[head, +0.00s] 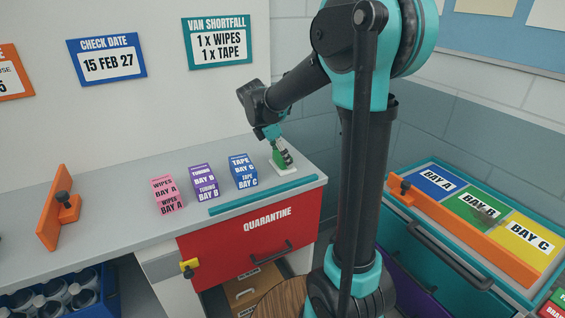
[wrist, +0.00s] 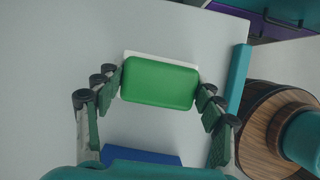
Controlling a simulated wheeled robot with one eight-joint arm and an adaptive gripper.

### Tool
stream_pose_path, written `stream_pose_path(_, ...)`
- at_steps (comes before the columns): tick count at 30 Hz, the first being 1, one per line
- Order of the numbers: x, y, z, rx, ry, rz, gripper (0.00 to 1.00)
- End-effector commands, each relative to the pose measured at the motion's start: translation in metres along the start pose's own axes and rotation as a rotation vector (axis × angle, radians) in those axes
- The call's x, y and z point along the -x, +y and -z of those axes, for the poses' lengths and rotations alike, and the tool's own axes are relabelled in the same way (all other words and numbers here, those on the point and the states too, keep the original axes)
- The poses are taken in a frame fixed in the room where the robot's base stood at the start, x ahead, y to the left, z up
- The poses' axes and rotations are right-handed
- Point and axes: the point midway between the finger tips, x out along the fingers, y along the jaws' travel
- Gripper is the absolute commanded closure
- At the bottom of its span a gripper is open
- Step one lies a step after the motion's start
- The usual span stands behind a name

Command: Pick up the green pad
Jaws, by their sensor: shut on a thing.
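The green pad (wrist: 159,82) is a rounded green block between the two fingers of my gripper (wrist: 160,88) in the wrist view. The fingertips touch its left and right sides, so my gripper is shut on it. A thin white plate (wrist: 150,54) shows just beyond the pad. In the head view the pad (head: 279,160) is partly hidden by my gripper (head: 283,155), over the white plate (head: 284,169) at the right end of the grey counter. I cannot tell whether the pad is clear of the plate.
Pink wipes (head: 167,195), purple tubing (head: 205,182) and blue tape (head: 243,171) boxes stand left of my gripper. A teal strip (head: 268,195) runs along the counter's front edge above the red quarantine drawer (head: 250,227). An orange bracket (head: 57,208) stands further left. A bay cart (head: 470,215) is at right.

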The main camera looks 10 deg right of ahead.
Motion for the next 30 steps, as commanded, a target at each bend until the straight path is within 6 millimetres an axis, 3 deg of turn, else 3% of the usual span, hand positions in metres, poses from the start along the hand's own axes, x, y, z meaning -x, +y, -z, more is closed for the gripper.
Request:
stream_pose_path(11, 0.002, 0.000, -0.001, 0.000, 0.000, 0.000, 0.62)
stream_pose_path(17, 0.017, 0.000, -0.007, 0.000, 0.000, 0.000, 0.62)
stream_pose_path(20, 0.034, 0.000, -0.014, 0.000, 0.000, 0.000, 0.62)
stream_pose_path(30, 0.120, 0.000, -0.050, 0.000, 0.000, 0.000, 0.62)
